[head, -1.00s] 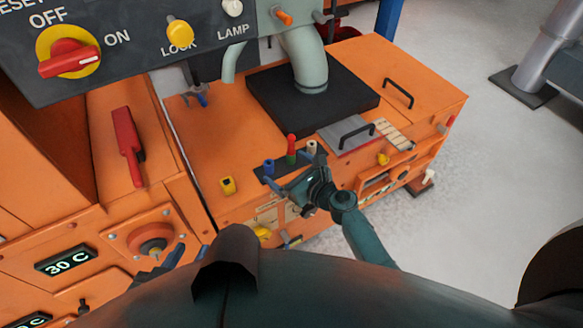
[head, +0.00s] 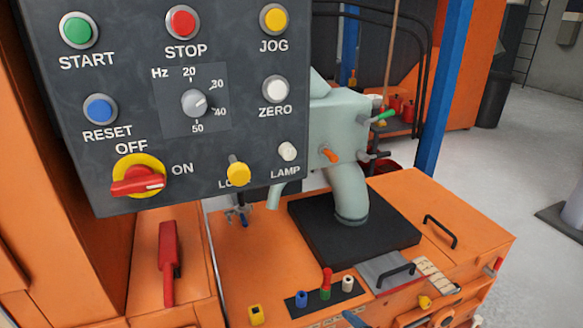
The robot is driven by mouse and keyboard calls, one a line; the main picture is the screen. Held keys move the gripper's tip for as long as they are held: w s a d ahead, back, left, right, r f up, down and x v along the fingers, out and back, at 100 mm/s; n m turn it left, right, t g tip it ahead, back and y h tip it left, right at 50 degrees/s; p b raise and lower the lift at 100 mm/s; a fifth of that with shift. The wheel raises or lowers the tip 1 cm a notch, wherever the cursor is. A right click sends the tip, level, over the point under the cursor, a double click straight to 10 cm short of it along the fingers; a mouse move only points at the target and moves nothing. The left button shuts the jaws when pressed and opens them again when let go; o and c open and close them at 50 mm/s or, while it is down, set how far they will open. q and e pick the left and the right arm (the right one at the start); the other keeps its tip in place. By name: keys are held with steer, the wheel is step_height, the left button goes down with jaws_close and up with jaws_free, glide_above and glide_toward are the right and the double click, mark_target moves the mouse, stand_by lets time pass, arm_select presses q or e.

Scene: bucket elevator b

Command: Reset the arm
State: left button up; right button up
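My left gripper is not in view. The dark control panel (head: 130,55) fills the upper left, with a blue RESET button (head: 100,109) and a red-and-yellow OFF/ON switch (head: 138,180).
An orange machine top (head: 262,262) lies below the panel, with a black base plate (head: 385,240) carrying a pale green curved pipe (head: 347,192). A red lever (head: 168,262) stands at left. A blue post (head: 443,90) rises behind.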

arm_select(q)
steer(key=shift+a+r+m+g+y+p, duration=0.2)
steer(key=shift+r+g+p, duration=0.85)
steer(key=shift+p, duration=3.05)
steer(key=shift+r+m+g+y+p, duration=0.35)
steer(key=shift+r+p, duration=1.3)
steer(key=shift+p, duration=2.45)
arm_select(e)
steer(key=s+d+r+n+g+h, duration=0.2)
steer(key=s+r+n, duration=1.2)
steer(key=n, duration=0.6)
steer(key=shift+s+d+r+n, duration=0.2)
steer(key=shift+s+r+n, duration=0.1)
steer(key=shift+r, duration=1.1)
